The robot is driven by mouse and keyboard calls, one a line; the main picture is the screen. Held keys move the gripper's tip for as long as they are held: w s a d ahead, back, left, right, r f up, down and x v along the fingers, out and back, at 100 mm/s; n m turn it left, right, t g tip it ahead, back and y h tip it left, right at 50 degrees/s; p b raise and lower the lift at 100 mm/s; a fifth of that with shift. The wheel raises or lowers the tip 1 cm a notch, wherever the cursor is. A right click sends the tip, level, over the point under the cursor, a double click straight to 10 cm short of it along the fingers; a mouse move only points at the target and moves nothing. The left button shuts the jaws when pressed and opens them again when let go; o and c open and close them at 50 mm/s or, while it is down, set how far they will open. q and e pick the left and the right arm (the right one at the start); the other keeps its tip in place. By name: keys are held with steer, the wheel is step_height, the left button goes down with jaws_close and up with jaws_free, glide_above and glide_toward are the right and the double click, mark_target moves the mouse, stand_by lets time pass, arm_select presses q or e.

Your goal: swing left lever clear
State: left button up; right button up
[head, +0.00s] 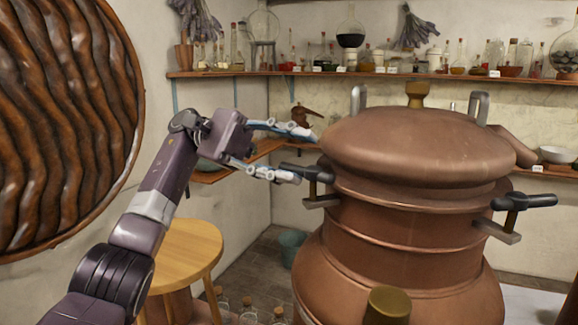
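A large copper still (400,235) with a domed lid (415,148) stands at the right of the head view. The left lever (306,173) is a black handle on a metal clamp at the still's left side, just under the lid rim. A matching right lever (524,202) is on the other side. My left gripper (305,156) is open, its two fingers spread and pointing right. The lower fingertip is beside the left lever's black handle; I cannot tell whether they touch. The upper finger is above the lever, close to the lid edge. My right gripper is not in view.
A round wooden stool (186,250) stands below my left arm, with glass bottles on the floor beside it. A bucket (292,247) is behind the still. A wall shelf (300,73) holds many bottles.

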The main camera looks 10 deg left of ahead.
mark_target(288, 164)
arm_select(q)
steer(key=r, duration=0.7)
steer(key=shift+s+r, duration=0.2)
steer(key=shift+s, duration=0.05)
steer(key=shift+w+r, duration=0.25)
steer(key=shift+s, duration=0.15)
